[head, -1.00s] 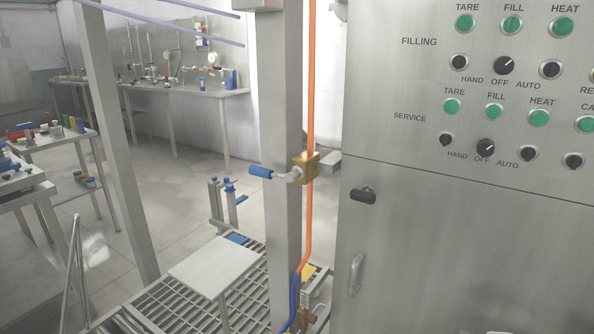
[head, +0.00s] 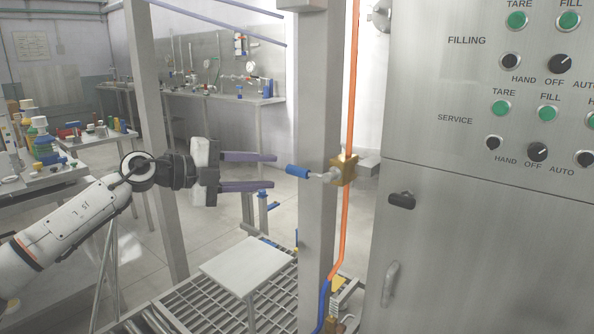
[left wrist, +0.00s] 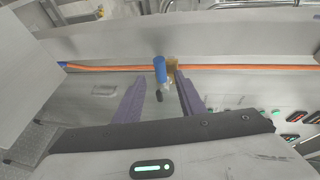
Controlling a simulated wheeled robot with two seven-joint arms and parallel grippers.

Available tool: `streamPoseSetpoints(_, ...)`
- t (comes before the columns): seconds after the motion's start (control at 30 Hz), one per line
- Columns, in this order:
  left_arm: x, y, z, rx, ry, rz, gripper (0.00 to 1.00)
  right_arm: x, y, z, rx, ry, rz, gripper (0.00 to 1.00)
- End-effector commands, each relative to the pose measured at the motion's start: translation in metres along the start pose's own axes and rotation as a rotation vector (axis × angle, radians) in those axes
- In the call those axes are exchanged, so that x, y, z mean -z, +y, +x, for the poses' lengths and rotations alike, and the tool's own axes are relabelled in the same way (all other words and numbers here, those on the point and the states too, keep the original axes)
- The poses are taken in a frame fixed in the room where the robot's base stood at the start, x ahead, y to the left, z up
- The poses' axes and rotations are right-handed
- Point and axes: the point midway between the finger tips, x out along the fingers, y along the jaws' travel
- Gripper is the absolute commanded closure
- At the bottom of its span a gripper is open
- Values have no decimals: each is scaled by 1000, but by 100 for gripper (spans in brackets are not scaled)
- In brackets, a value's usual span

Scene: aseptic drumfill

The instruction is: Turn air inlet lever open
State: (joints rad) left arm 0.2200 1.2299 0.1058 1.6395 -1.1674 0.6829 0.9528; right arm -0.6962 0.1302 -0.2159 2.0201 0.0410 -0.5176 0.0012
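The air inlet lever has a blue handle (head: 297,171) on a brass valve body (head: 344,170), fixed to a steel post beside an orange hose. The handle points left, roughly level, across the hose line. My left gripper (head: 275,171) is open and empty, its two purple fingers reaching right with the tips just short of the handle's end. In the left wrist view the blue handle (left wrist: 160,69) shows beyond and between the fingertips of the left gripper (left wrist: 160,82), with the brass valve (left wrist: 172,66) behind it. My right gripper is in neither view.
The steel post (head: 318,100) stands right behind the lever. A control cabinet (head: 480,240) with buttons and knobs fills the right. A small steel platform (head: 247,267) sits over a grating below. Cluttered benches stand at the left and back.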

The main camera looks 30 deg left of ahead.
Motion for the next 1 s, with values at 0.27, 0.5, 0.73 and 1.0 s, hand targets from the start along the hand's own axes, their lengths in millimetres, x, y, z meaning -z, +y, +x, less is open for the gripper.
streamPoseSetpoints(0.27, 2, -6, 36, 7, 4, 0, 64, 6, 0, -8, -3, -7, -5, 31)
streamPoseSetpoints(0.5, 2, -3, 72, 4, 4, -1, 64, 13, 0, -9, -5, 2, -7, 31)
streamPoseSetpoints(0.73, 2, -1, 87, 2, 3, 1, 64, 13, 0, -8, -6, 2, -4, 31)
streamPoseSetpoints(1.0, 2, 0, 88, 1, 3, 2, 64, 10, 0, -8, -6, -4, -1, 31)
